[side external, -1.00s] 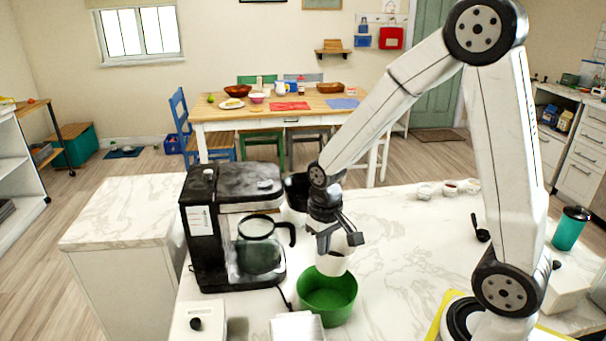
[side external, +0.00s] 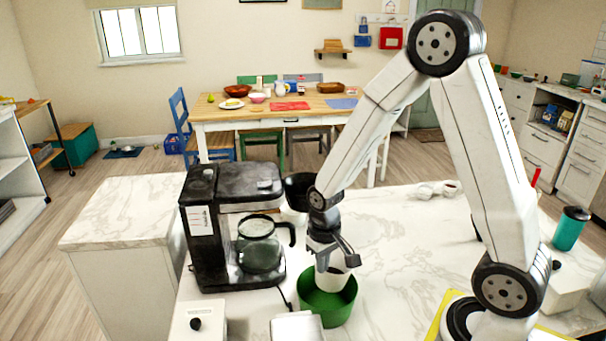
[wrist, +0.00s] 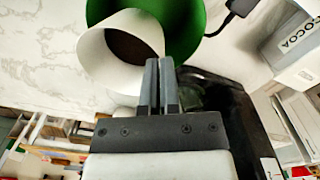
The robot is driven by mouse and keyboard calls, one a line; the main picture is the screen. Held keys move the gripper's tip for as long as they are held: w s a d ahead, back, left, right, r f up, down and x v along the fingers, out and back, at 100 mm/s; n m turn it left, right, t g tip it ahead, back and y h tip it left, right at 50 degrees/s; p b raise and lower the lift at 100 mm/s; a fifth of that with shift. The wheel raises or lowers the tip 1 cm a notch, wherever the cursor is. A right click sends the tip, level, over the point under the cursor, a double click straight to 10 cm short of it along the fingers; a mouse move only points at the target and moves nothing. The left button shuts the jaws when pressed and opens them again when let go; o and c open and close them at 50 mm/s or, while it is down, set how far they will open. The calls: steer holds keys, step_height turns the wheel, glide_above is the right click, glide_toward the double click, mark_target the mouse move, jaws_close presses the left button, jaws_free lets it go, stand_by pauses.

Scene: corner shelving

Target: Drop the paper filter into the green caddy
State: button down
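The white paper filter (side external: 334,282) hangs from my gripper (side external: 330,264), with its lower part inside the mouth of the green caddy (side external: 322,309). In the wrist view, the filter (wrist: 95,58) is a white cone with a dark brown inside. My gripper's fingers (wrist: 160,62) are close together there, with the filter's rim at their tips. The caddy also shows in the wrist view (wrist: 186,22), behind the filter. The caddy's near wall hides the filter's bottom in the side view, so I cannot tell if it touches the caddy floor.
A black coffee maker (side external: 203,235) with a glass carafe (side external: 260,248) stands left of the caddy. A white box (side external: 297,327) is in front of it, and a white canister (side external: 196,322) is at the front left. Clear marble counter lies right of the caddy.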

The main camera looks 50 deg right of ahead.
steer(key=shift+f, duration=0.5)
steer(key=c, duration=0.8)
jaws_free()
steer(key=shift+r, duration=0.15)
steer(key=shift+r, duration=3.8)
steer(key=shift+s+a+f+n+t, duration=0.1)
steer(key=shift+s+a+n+t, duration=0.6)
steer(key=shift+s+a, duration=0.45)
steer(key=shift+s+a+f+n+t, duration=0.1)
steer(key=shift+s+a+n+t, duration=0.65)
steer(key=shift+s, duration=0.6)
